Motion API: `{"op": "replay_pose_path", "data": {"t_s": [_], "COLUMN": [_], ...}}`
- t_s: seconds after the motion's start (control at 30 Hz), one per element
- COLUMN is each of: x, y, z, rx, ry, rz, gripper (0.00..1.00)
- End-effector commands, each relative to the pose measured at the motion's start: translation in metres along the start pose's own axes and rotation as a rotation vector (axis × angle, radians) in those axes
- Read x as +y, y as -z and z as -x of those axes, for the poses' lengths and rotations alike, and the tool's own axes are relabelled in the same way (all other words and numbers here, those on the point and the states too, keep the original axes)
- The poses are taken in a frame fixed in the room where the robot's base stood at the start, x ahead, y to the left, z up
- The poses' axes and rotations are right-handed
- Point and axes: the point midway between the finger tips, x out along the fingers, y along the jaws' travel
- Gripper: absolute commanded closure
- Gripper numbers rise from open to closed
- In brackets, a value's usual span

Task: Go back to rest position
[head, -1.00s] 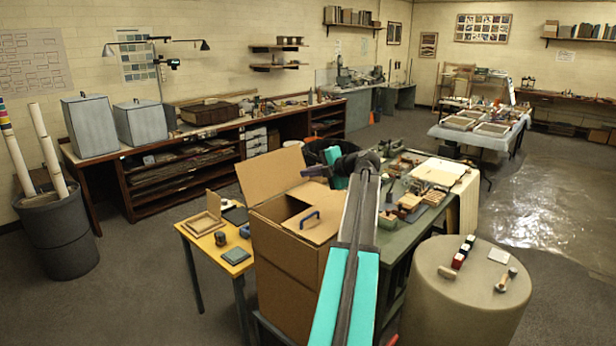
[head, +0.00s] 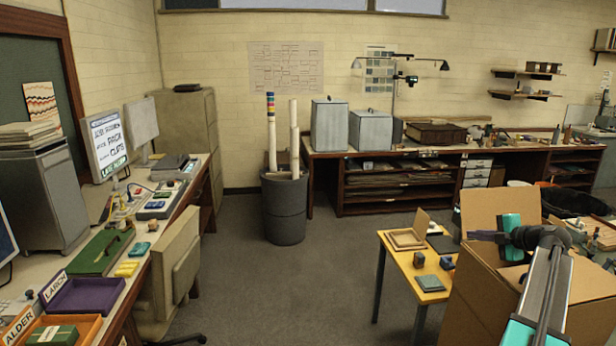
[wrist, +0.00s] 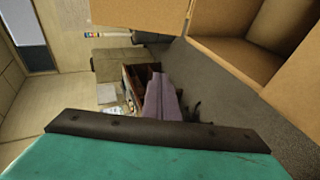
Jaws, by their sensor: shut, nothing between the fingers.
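My gripper (head: 478,236) is the small dark end left of my arm's bend, at the right of the head view. It is shut, and I see nothing held in it. It shows in front of the tall open cardboard box (head: 490,296); I cannot tell the exact gap between them. My teal and grey arm link covers part of the box. In the wrist view a teal part of mine with a dark strip fills the bottom. The cardboard box (wrist: 232,42) is at upper right there.
A yellow table (head: 396,258) with a wooden frame and small items stands left of the box. A grey bin (head: 284,212) with tubes stands by the wall. A desk with a green case (head: 98,252), a purple tray (head: 88,296) and an orange tray (head: 90,325) is at left. Floor (head: 270,290) between is clear.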

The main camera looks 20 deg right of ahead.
Motion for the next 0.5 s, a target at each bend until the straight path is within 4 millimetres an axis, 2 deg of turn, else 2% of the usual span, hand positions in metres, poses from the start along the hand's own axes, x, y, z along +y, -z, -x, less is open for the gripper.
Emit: {"op": "replay_pose_path", "data": {"t_s": [0.03,0.1,0.27,0.5], "x": [-0.011,-0.023,-0.049,-0.088], "y": [0.017,0.037,0.089,0.174], "z": [-0.024,-0.05,-0.106,-0.182], "rx": [0.032,0.071,0.163,0.287], "ry": [0.011,0.021,0.036,0.027], "rz": [-0.002,-0.008,-0.026,-0.078], "gripper": [1.0,1.0,1.0,1.0]}}
